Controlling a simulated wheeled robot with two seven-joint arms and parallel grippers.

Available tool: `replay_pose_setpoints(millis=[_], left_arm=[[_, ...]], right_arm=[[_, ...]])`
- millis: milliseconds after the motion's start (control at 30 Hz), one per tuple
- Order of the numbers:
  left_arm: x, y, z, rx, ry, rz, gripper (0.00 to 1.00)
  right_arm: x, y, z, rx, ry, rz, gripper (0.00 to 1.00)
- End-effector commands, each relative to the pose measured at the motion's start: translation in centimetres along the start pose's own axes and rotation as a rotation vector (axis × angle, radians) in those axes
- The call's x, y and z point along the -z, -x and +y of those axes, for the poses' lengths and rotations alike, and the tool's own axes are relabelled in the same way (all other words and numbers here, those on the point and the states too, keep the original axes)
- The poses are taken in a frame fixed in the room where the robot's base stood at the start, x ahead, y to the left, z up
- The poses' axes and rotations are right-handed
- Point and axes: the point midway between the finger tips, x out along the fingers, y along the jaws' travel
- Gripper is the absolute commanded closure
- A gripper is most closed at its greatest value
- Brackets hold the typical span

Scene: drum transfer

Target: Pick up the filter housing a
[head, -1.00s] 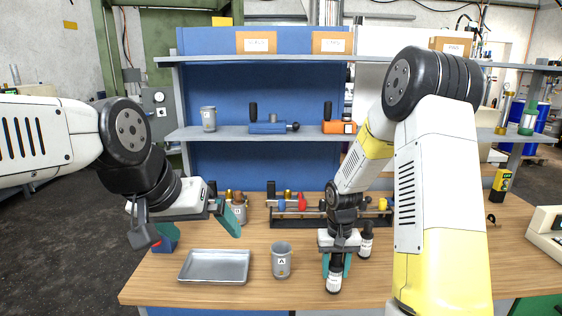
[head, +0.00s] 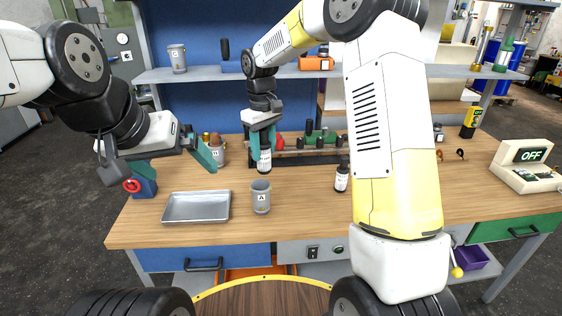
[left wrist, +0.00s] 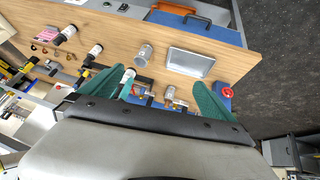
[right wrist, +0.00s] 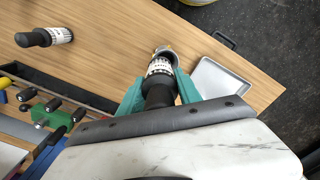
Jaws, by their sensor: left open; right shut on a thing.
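Filter housing a, a grey cup labelled A (head: 261,197), stands upright on the table right of the metal tray. It also shows in the left wrist view (left wrist: 144,53). My right gripper (head: 262,146) is shut on a dark bottle with a white label (head: 265,162), held upright behind the housing in the head view. In the right wrist view this bottle (right wrist: 158,72) partly hides the housing. My left gripper (head: 168,166) is open and empty, behind and above the tray, away from the housing.
The metal tray (head: 196,218) lies left of the housing. A second dark bottle (head: 342,180) stands to its right. Another grey cup (head: 217,152) and a rack with several fittings (head: 310,157) are at the back. A blue block with a red knob (head: 143,186) is at left.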

Motion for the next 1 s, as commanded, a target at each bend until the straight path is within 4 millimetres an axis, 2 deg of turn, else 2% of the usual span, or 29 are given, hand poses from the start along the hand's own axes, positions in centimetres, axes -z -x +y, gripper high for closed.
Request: replay_pose_setpoints(millis=[133,400,500,567,667,767,1000], left_arm=[[0.0,0.0,0.0,0.000,0.000,0.000,0.00],[0.0,0.0,0.0,0.000,0.000,0.000,0.00],[0.1,-0.2,0.1,-0.002,0.000,0.001,0.20],[0.5,-0.6,0.3,-0.009,0.000,0.004,0.20],[1.6,-2.0,1.1,-0.032,0.003,0.018,0.20],[3.4,-4.4,2.5,-0.065,0.011,0.041,0.20],[7.6,-11.6,6.3,-0.131,0.061,0.123,0.20]], right_arm=[[1.0,1.6,-0.9,0.002,0.063,0.002,1.00],[1.1,1.8,-1.0,0.003,0.073,0.000,1.00],[1.1,1.8,-1.0,0.003,0.072,0.001,1.00],[1.1,1.8,-1.0,0.003,0.071,0.001,1.00],[1.1,1.8,-1.0,0.002,0.071,0.001,1.00],[1.1,1.8,-1.0,0.002,0.071,0.001,1.00],[1.1,1.8,-1.0,0.002,0.070,0.001,1.00]])
